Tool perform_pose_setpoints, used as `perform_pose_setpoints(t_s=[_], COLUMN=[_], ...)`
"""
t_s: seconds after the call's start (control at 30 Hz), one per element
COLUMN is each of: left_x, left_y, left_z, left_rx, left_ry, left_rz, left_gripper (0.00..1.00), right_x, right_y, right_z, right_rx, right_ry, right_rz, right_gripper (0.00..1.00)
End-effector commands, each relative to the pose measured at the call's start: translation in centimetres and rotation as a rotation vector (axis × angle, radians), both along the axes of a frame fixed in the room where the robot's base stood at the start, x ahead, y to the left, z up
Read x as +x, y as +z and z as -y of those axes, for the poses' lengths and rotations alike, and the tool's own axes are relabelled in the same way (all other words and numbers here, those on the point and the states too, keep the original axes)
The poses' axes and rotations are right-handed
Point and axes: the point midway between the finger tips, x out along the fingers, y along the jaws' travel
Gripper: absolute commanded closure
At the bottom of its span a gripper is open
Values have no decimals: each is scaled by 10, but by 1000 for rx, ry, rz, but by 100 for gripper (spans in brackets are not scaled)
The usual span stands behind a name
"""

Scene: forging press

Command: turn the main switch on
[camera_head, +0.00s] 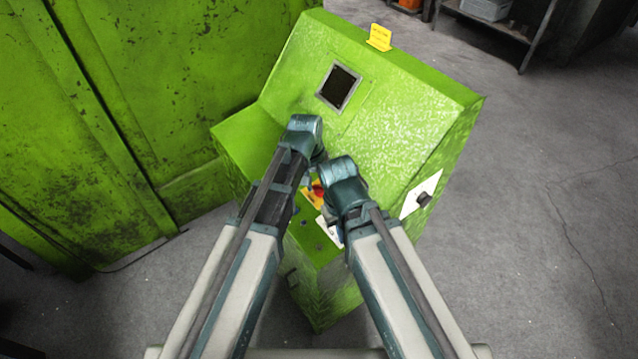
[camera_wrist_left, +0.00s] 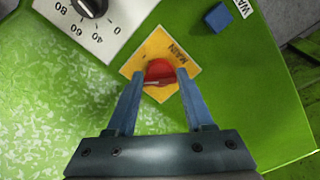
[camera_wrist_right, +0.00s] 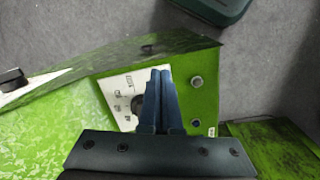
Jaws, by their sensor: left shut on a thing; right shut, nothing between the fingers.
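The main switch (camera_wrist_left: 158,74) is a red knob on a yellow plate (camera_wrist_left: 181,58) marked MAIN, on the green console. In the head view the red knob (camera_head: 318,188) shows partly between my two arms. In the left wrist view my left gripper (camera_wrist_left: 158,80) has its fingers on either side of the red knob and is shut on it. My right gripper (camera_wrist_right: 160,76) is shut and empty, its fingertips over the white panel (camera_wrist_right: 117,88) with a dark knob. In the head view my arms hide most of both grippers.
The green console (camera_head: 400,100) carries a dark square window (camera_head: 339,86) and a yellow tag (camera_head: 380,37). The left wrist view shows a numbered dial (camera_wrist_left: 93,6) and a blue square button (camera_wrist_left: 218,17) near the switch. A green cabinet (camera_head: 150,80) stands left.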

Motion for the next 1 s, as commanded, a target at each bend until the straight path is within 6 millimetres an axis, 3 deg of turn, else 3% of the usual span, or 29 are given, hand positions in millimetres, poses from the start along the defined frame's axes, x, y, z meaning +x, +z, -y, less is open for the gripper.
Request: perform_pose_setpoints(t_s=[0.6,1.0], left_x=[0,0], left_y=[-1,-1], left_z=[-3,-3], left_rx=[53,75], left_ry=[-560,-795], left_rz=[70,99], left_gripper=[100,100], right_x=[0,0], right_y=[-1,-1], right_z=[0,0], right_rx=[0,0], right_ry=[0,0], right_rz=[0,0], right_gripper=[100,100])
